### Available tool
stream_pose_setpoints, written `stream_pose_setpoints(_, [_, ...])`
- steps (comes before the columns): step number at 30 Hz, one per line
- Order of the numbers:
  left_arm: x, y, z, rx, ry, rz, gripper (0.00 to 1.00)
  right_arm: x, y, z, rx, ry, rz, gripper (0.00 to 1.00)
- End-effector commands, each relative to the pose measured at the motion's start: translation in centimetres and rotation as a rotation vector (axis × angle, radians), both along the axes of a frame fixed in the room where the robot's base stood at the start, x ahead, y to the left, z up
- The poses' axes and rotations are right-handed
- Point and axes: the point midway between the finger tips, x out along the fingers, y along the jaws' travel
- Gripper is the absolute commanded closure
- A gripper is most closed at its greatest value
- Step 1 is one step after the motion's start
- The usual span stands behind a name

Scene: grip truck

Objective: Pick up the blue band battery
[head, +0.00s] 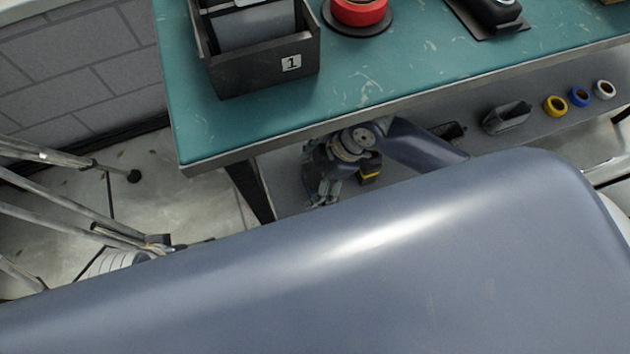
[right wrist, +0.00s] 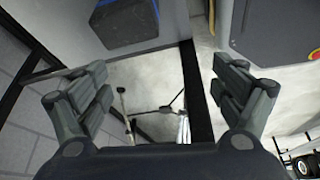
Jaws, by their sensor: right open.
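In the right wrist view a dark block with blue edges (right wrist: 124,22) lies on a grey surface at the top, cut off by the frame; it looks like the blue band battery. I cannot pick it out in the head view. My right gripper (right wrist: 160,82) is open and empty, with the block beyond its fingertips and apart from them. In the head view the right gripper (head: 321,192) is below the green tabletop's front edge, partly hidden by my own blue-grey body. A dark block with a yellow band (head: 370,170) shows just right of it. My left gripper is not in view.
The green table (head: 215,135) holds a black bin marked 1 (head: 265,70) and a red roll (head: 358,10). Its front edge overhangs the grey lower shelf (head: 535,128), which holds yellow, blue and white rolls. A dark table leg (right wrist: 196,95) stands beyond the fingers.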

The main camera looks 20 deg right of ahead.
Motion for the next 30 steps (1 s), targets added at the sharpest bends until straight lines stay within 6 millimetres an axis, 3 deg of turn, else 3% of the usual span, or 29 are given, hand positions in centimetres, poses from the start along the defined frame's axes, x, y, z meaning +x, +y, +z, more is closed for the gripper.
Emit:
stream_pose_setpoints(1, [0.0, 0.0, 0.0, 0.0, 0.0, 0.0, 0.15, 1.1, -1.4, -0.3, -0.022, -0.003, 0.054, 0.12])
stream_pose_setpoints(6, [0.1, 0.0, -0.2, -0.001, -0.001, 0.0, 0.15, 2.9, -4.6, -0.9, -0.038, 0.009, 0.176, 0.12])
stream_pose_setpoints(11, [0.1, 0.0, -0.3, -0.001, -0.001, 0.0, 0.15, 3.7, -6.3, -1.1, -0.042, 0.015, 0.212, 0.12])
stream_pose_setpoints(19, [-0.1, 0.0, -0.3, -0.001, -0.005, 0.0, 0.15, 3.8, -5.3, -4.0, -0.038, 0.018, 0.218, 0.12])
stream_pose_setpoints(30, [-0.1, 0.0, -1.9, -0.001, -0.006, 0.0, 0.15, 3.9, -3.1, -7.9, -0.038, 0.017, 0.218, 0.12])
